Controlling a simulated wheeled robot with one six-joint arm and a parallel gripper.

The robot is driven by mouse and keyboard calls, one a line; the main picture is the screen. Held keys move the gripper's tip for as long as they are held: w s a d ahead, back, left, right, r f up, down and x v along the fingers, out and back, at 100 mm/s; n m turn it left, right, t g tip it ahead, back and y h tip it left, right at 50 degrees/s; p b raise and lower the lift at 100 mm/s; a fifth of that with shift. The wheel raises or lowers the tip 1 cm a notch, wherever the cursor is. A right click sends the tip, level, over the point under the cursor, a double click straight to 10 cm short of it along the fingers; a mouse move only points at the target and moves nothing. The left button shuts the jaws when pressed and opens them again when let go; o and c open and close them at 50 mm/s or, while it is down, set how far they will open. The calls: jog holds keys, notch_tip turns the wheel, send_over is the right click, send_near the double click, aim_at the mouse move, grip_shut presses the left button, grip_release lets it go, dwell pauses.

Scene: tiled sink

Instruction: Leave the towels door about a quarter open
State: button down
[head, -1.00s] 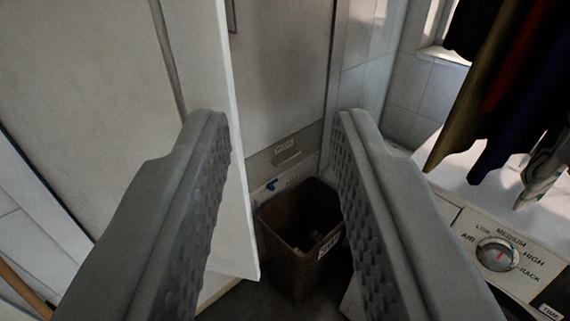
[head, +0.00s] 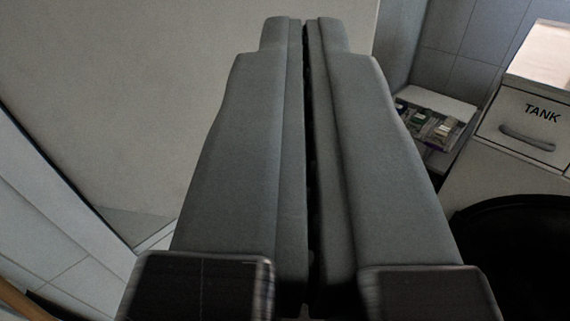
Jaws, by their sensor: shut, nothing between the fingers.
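A large plain pale panel (head: 200,90), which looks like the towels door, fills the upper left and middle of the head view. Its right edge shows at the top, just right of my fingertips; lower down my gripper hides it. No label or handle shows on it, so I cannot confirm its name or how far it stands open. My gripper (head: 305,24) is shut and empty, its two fingers together and pointing up the picture in front of the panel. I cannot tell whether the fingertips touch it.
At right a white drawer marked TANK (head: 525,122) has a grey handle, with a round black shape (head: 520,255) below. An open tray with small items (head: 432,122) sits beside a tiled wall (head: 470,40). A brown pole (head: 15,302) shows at lower left.

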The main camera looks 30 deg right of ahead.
notch_tip(320, 180, down, 7)
jog(key=a+g+h, duration=0.1)
jog(key=g, duration=0.1)
jog(key=x, duration=1.3)
jog(key=shift+w+d+m, duration=0.2)
jog(key=shift+d+m, duration=0.1)
jog(key=shift+m, duration=0.1)
